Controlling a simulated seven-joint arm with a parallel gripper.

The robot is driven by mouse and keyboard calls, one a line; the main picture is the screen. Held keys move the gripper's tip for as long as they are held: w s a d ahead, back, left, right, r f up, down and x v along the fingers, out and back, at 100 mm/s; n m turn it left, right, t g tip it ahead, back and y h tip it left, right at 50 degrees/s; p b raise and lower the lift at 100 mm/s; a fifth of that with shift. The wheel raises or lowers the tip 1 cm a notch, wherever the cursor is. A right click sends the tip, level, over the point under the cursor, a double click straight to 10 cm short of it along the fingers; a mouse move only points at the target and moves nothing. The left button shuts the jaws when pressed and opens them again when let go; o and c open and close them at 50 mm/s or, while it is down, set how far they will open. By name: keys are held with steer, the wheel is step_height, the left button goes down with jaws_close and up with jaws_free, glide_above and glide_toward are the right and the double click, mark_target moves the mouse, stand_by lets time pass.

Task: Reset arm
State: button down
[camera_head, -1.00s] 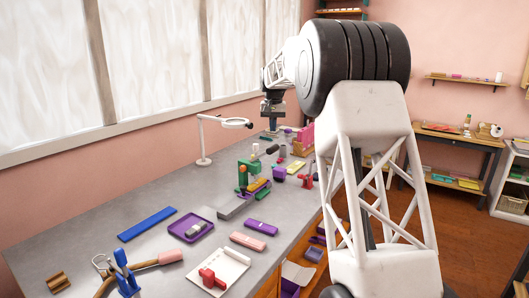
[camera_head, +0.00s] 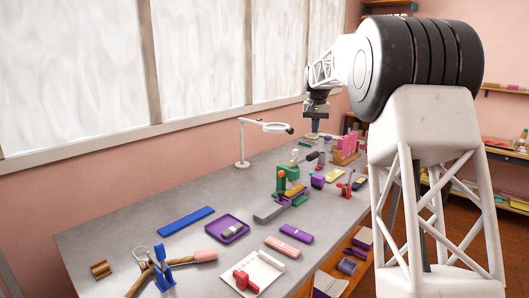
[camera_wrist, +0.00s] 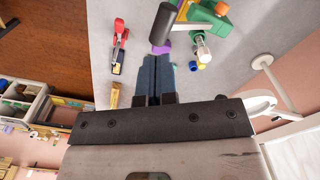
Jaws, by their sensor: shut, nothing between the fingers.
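My gripper (camera_wrist: 153,75) shows in the wrist view with its two dark fingers close together, shut and empty. In the head view my gripper (camera_head: 316,124) hangs above the far part of the grey bench (camera_head: 120,238), pointing down. A green press (camera_head: 287,180) stands on the bench nearer than the gripper; part of it also shows at the top of the wrist view (camera_wrist: 206,14). The fingertips appear apart from everything on the bench, though a purple object (camera_wrist: 161,47) lies just beyond them in the wrist view.
A white magnifier lamp (camera_head: 243,150) stands by the windows. A purple tray (camera_head: 222,241), blue bar (camera_head: 186,221), pliers (camera_head: 142,270), red clamp (camera_head: 242,279) and pink block (camera_head: 281,247) lie on the near bench. A red stapler-like tool (camera_head: 345,188) is near the right edge. Bare bench remains at left.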

steer(key=s+a+r+n+t, duration=0.1)
steer(key=s+a, duration=0.1)
steer(key=s, duration=1.5)
steer(key=s+a+r, duration=0.2)
steer(key=s, duration=1.5)
steer(key=s+f, duration=0.5)
steer(key=s, duration=0.5)
steer(key=s+a+f+n+t, duration=0.1)
steer(key=s+f, duration=0.4)
steer(key=s, duration=0.6)
steer(key=s+a+f, duration=0.1)
steer(key=s+f, duration=0.4)
steer(key=s, duration=0.6)
steer(key=shift+s+f+n+t, duration=0.2)
steer(key=shift+n+t, duration=0.1)
steer(key=shift+n, duration=0.1)
